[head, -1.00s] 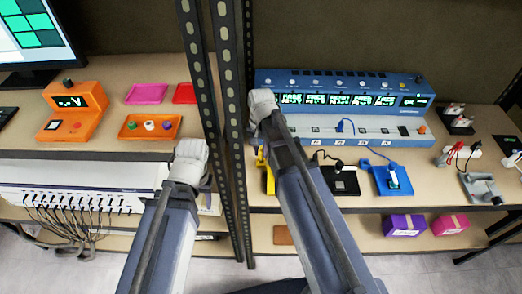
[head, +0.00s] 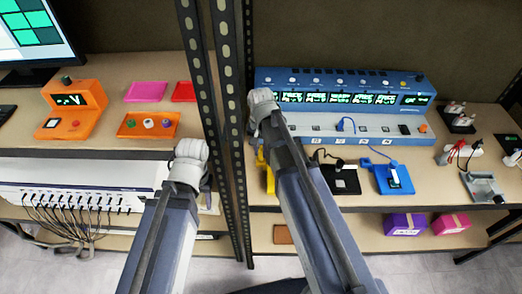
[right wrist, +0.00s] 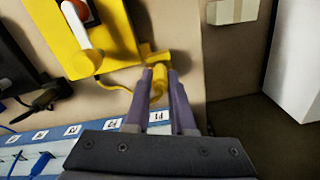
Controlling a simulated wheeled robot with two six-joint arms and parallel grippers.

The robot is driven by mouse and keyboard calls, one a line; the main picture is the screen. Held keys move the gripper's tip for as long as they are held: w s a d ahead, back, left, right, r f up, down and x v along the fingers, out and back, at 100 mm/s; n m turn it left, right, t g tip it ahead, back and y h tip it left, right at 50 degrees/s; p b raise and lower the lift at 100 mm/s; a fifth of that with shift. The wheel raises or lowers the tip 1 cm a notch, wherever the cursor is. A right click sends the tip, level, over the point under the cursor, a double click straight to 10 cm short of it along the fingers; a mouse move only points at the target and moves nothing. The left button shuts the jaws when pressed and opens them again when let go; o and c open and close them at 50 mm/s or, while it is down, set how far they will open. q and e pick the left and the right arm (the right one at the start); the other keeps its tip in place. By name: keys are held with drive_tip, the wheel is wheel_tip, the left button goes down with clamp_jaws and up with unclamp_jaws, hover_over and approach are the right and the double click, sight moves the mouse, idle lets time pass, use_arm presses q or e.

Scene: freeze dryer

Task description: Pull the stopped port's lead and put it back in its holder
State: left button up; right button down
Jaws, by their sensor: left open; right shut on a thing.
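The blue and white port unit (head: 345,84) stands on the right shelf with lit displays along its top. A blue lead (head: 345,124) is plugged into its front strip. My right gripper (right wrist: 157,72) is shut on a yellow plug (right wrist: 158,80) in the right wrist view, clear of the labelled port strip (right wrist: 55,150). A yellow cable (right wrist: 112,86) runs from near the plug towards the yellow holder (right wrist: 62,40). The holder also shows in part in the head view (head: 266,172). My left gripper (head: 190,152) is left of the posts, open, its fingertips hidden.
Black (head: 345,181) and blue (head: 383,179) lead holders sit in front of the unit. Metal posts (head: 236,130) stand between the two shelves. An orange meter (head: 70,108) and trays are on the left. Purple (head: 403,224) and pink boxes are below.

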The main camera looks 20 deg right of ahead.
sight(261, 150)
drive_tip(key=shift+f+b, duration=0.7)
drive_tip(key=shift+f, duration=0.1)
drive_tip(key=c, duration=0.7)
unclamp_jaws()
drive_tip(key=shift+r, duration=0.1)
drive_tip(key=shift+r, duration=0.1)
wheel_tip(261, 150, up, 8)
drive_tip(key=p, duration=0.8)
drive_tip(key=shift+f, duration=0.2)
drive_tip(key=shift+s+f, duration=0.1)
